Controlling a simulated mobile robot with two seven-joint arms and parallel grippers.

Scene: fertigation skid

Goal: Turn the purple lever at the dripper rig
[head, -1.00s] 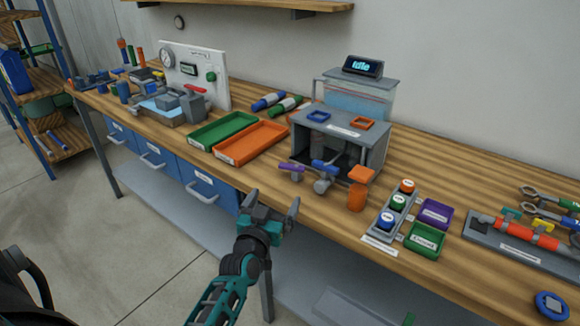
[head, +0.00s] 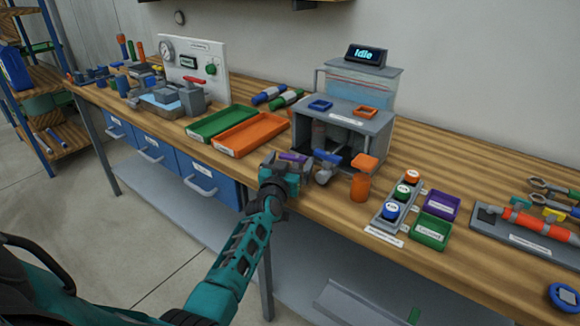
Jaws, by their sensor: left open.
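The purple lever (head: 292,157) sticks out at the front left of the grey dripper rig (head: 372,142), above the bench's front edge. My left gripper (head: 290,167) is at the lever, its open jaws on either side of it as far as I can see. Whether the fingers touch the lever cannot be told. A blue lever (head: 327,156) on a grey valve sits just right of it. The rig's display (head: 366,56) reads "Idle". My right gripper is not in view.
An orange cup (head: 360,187) stands at the rig's right front corner. Orange (head: 262,131) and green (head: 207,126) trays lie to the left. A button strip (head: 385,215) and small purple and green bins lie to the right. Free floor lies before the bench.

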